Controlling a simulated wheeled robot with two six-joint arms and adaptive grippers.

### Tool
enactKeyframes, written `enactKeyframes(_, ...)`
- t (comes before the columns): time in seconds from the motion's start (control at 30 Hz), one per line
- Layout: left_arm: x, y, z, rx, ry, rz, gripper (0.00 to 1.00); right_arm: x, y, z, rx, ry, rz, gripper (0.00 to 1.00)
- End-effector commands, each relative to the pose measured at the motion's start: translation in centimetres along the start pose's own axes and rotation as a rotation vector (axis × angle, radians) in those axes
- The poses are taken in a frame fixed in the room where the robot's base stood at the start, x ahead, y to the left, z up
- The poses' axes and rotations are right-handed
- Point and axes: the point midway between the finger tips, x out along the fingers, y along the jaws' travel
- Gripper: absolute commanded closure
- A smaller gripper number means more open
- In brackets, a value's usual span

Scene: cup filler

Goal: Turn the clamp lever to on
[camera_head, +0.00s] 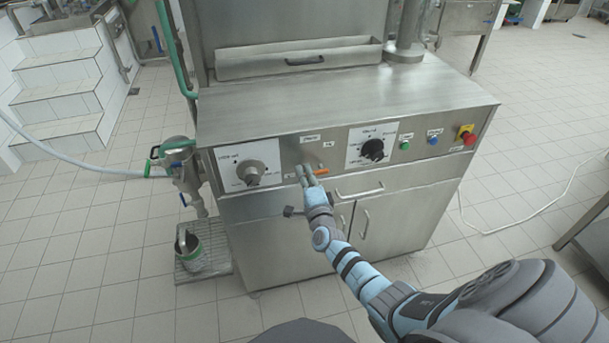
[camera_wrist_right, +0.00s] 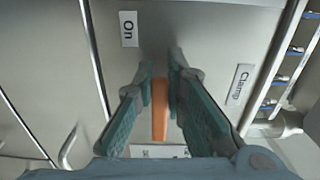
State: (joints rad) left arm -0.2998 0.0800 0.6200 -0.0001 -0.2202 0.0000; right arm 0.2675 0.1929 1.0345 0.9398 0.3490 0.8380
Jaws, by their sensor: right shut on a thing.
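The clamp lever is an orange bar; its end shows in the head view (camera_head: 321,171) on the front panel of the steel machine, just right of my fingertips. My right gripper (camera_head: 305,174) reaches up to the panel there. In the right wrist view the orange lever (camera_wrist_right: 159,108) lies between the two fingers of my right gripper (camera_wrist_right: 160,82), which is shut on it. The "Clamp" label (camera_wrist_right: 239,85) is to the right of the fingers and the "On" label (camera_wrist_right: 128,28) is to the upper left. My left gripper is not in view.
A grey dial (camera_head: 250,173) sits left of the lever and a black dial (camera_head: 373,149) right of it. Green (camera_head: 405,145), blue (camera_head: 433,139) and red (camera_head: 467,136) buttons follow. A door handle (camera_head: 358,190) juts out below.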

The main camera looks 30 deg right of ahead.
Motion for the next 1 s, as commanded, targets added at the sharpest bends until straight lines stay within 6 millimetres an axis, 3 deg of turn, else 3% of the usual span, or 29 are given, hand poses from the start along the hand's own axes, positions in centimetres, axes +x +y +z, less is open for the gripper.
enactKeyframes(0.03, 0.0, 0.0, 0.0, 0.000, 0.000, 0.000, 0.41, -0.1, 0.3, 0.0, -0.001, -0.001, 0.006, 0.84)
enactKeyframes(0.13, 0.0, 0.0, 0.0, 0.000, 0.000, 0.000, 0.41, -0.1, 0.2, 0.0, 0.000, -0.001, 0.005, 0.68)
enactKeyframes(0.5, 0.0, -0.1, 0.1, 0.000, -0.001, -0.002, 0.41, -0.6, 0.1, 0.0, 0.002, 0.000, 0.002, 0.68)
enactKeyframes(0.63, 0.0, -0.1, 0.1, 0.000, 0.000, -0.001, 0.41, -3.0, 0.2, 0.0, 0.004, -0.002, 0.004, 0.68)
enactKeyframes(0.9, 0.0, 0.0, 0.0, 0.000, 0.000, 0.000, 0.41, -10.2, 0.2, 0.0, 0.002, -0.001, 0.005, 0.68)
enactKeyframes(1.0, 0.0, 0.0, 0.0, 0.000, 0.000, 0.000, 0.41, -11.6, 0.2, 0.0, 0.001, -0.001, 0.005, 0.68)
